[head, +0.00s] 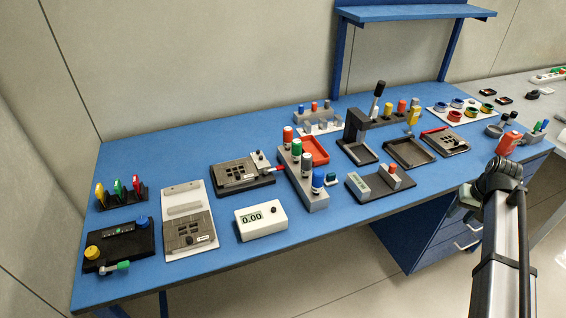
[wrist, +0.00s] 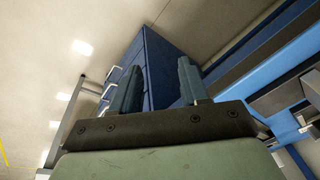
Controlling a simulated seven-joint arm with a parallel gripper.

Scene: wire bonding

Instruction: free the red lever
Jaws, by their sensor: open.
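A short red-handled lever (head: 275,169) sticks out from the right side of a dark fixture plate (head: 228,183) near the middle of the blue bench. Another slim red bar (head: 434,129) lies at the back edge of a second dark fixture (head: 455,145) to the right; I cannot tell if it is a lever. What holds either one is too small to make out. My gripper (head: 467,196) is by the bench's right front edge, far from the first lever and partly hidden by my arm. In the wrist view my gripper (wrist: 157,85) is open, its two fingers apart with nothing between them.
A block of colored-cap bottles (head: 313,193) stands just right of the first lever, with a red tray (head: 314,150) behind it. A white meter (head: 260,220) sits in front. The wrist view shows the blue drawer cabinet (wrist: 160,70) below the bench. The bench's front strip is mostly clear.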

